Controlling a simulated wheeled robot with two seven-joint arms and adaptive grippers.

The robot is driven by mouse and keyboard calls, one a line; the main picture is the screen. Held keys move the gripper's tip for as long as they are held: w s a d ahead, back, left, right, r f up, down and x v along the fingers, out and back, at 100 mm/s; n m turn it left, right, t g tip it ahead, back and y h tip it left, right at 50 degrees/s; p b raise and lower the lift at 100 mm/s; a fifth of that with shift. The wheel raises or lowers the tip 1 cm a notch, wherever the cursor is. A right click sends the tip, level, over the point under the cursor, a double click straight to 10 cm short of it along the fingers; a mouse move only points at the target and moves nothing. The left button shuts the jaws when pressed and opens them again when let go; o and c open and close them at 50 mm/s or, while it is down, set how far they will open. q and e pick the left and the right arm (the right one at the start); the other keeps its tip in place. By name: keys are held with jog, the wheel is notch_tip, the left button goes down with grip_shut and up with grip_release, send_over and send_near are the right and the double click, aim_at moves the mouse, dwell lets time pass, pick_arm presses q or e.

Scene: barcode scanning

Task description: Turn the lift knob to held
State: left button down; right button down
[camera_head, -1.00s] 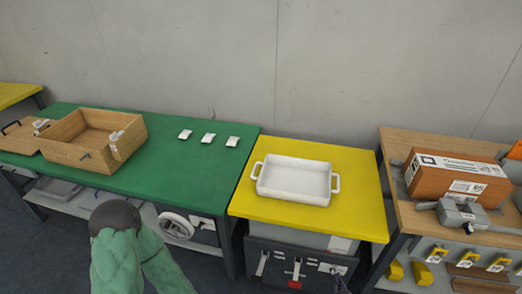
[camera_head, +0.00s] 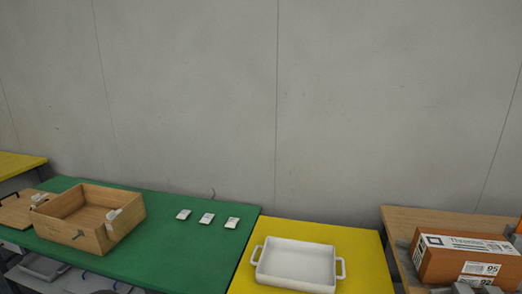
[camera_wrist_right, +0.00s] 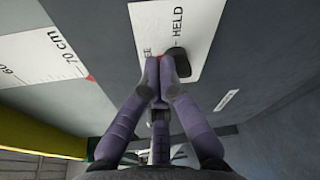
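In the right wrist view, a white label plate (camera_wrist_right: 150,20) carries the word HELD and a second word that is partly hidden, ending in "EE". A dark rounded knob (camera_wrist_right: 180,60) sits on the plate beside the word HELD. My right gripper (camera_wrist_right: 160,68) reaches up to the plate with its two purple fingers brought together. Its tips are just left of the knob and overlap its edge in the picture; whether they touch it I cannot tell. My left gripper is in neither current view.
A white scale (camera_wrist_right: 45,50) marked in cm is on the grey panel at left. In the head view, a yellow table (camera_head: 350,250) holds a white tray (camera_head: 258,270). A green table (camera_head: 170,225) holds a wooden box (camera_head: 95,240). An orange-brown carton (camera_head: 440,262) stands at right.

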jog(key=shift+a+f, duration=0.15)
jog(key=shift+f, duration=0.05)
jog(key=shift+s+d+f, duration=0.2)
jog(key=shift+d+f, duration=0.05)
jog(key=shift+f, duration=0.15)
dwell(0.3)
jog(key=shift+f, duration=0.45)
jog(key=shift+s+d, duration=0.1)
jog(key=shift+d, duration=0.05)
jog(key=shift+s, duration=0.1)
jog(key=s, duration=0.3)
jog(key=s+p, duration=0.1)
jog(key=s, duration=0.1)
jog(key=shift+s+a+r, duration=0.25)
jog(key=shift+r, duration=0.05)
